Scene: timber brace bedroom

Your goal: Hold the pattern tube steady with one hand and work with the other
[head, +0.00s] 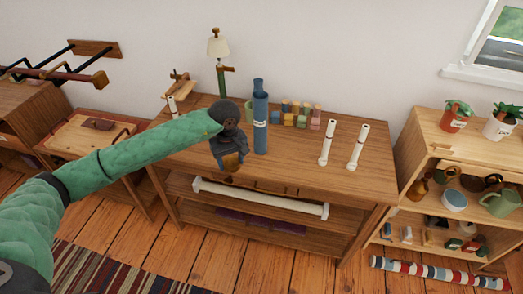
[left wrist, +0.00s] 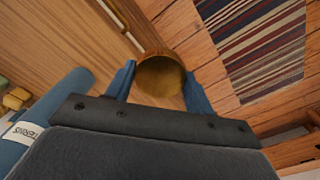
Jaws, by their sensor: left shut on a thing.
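The pattern tube (head: 260,122) is a tall blue cylinder standing upright on the wooden dresser top, with a white label band. It also shows at the left of the left wrist view (left wrist: 43,112), where part of its label reads "TERNS". My left gripper (head: 230,160) is just left of the tube, over the dresser's front part, pointing down. It is shut on a round brown wooden piece (left wrist: 160,76), held between its two blue fingers. The gripper is apart from the tube. My right gripper is out of view.
Coloured blocks (head: 300,113) stand behind the tube. Two white upright sticks (head: 326,142) stand to its right on the dresser (head: 285,170). A lamp (head: 219,55) is behind. A shelf with pots (head: 455,115) stands at the right.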

